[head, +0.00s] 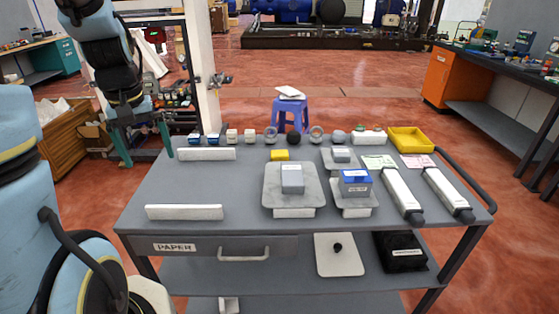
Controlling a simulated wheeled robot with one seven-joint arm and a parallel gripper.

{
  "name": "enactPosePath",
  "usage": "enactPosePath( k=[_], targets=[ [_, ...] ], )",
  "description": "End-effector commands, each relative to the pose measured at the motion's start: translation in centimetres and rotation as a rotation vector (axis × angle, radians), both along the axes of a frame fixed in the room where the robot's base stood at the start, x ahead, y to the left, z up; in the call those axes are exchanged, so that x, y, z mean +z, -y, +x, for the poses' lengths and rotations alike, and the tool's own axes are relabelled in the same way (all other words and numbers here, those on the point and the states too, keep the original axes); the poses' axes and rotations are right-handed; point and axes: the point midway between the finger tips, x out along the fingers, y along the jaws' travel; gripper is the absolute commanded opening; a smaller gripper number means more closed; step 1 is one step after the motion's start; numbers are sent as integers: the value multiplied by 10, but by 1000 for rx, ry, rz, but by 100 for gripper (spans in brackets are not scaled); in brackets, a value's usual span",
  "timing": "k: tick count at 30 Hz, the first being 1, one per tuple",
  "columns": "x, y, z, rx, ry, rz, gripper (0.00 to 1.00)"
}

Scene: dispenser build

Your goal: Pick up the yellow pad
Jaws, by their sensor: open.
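The yellow pad (279,155) is a small yellow block on the grey cart top. It lies just behind a pale square plate (272,196) that carries a grey block (292,180). My gripper (145,142) is at the left, above and beyond the cart's left back corner. Its two greenish fingers are spread apart, point down and hold nothing. The gripper is well to the left of the yellow pad and apart from it. The pad's front edge is close to the plate; I cannot tell if they touch.
A row of small items, including a dark ball (293,139), lines the cart's back edge. A yellow tray (410,140) sits at the back right.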

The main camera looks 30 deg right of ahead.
Motion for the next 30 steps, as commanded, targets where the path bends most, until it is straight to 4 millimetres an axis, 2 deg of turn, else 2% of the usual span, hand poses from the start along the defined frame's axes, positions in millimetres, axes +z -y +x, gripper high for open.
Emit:
enactPosePath(
  k=[1, 3, 5, 8, 9, 13, 15, 18, 21, 23, 26, 30],
  targets=[
    [-10, 24, 24, -13, -15, -3, 100],
    [-14, 56, 53, -21, -34, -5, 100],
    [-18, 86, 74, -30, -48, -4, 100],
    [-25, 143, 102, -59, -68, 2, 100],
    [-27, 167, 110, -75, -73, 6, 100],
    [-36, 251, 120, -143, -81, 24, 100],
    [-40, 291, 117, -182, -82, 36, 100],
    [-43, 336, 108, -232, -81, 48, 100],
    [-44, 363, 99, -264, -79, 56, 100],
    [-46, 371, 95, -274, -81, 59, 100],
    [-54, 375, 93, -280, -82, 62, 100],
    [-75, 374, 93, -277, -82, 61, 100]
  ],
)
